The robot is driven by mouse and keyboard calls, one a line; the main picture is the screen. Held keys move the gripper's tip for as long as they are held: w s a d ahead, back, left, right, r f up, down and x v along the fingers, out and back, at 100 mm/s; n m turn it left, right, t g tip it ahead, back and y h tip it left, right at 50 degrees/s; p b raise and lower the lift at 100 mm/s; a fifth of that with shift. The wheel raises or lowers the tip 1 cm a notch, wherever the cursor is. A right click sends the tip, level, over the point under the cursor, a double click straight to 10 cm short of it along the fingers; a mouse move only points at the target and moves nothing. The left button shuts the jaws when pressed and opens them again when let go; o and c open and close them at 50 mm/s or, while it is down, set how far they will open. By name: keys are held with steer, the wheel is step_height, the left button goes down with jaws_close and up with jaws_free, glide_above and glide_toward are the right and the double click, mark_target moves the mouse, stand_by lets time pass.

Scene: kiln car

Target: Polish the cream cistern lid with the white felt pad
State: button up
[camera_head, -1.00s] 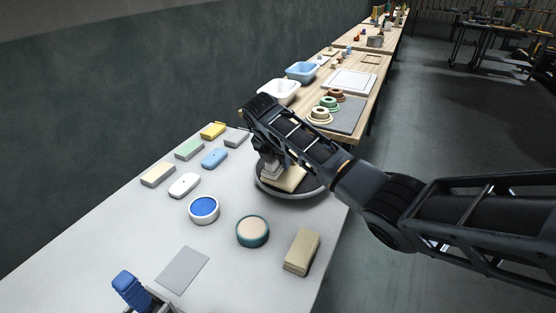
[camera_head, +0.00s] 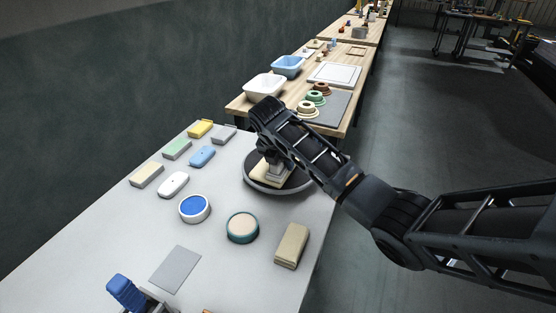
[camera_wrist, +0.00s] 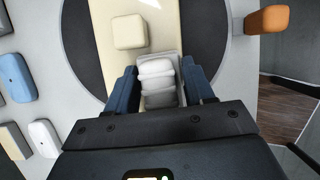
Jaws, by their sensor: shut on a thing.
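The cream cistern lid (camera_head: 259,173) lies on a dark round turntable (camera_head: 294,187) near the right edge of the grey table. In the wrist view the lid (camera_wrist: 151,12) runs up from the jaws, with a small cream square knob (camera_wrist: 129,31) on top. My gripper (camera_head: 272,168) is over the lid, pointing down. In the wrist view my gripper (camera_wrist: 160,88) is shut on the white felt pad (camera_wrist: 157,72), between its blue-grey fingers. The pad is at the lid's surface; I cannot tell whether it presses on it.
Cream, green, yellow, white, blue and grey blocks stand at the left, the white one (camera_head: 173,185) nearest. A blue-topped round tin (camera_head: 194,208), a teal-rimmed tin (camera_head: 242,227), a beige block (camera_head: 292,245) and a grey sheet (camera_head: 175,268) lie in front. An orange block (camera_wrist: 268,19) shows beside the turntable.

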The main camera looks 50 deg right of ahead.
steer(key=shift+r, duration=3.55)
steer(key=shift+f, duration=0.1)
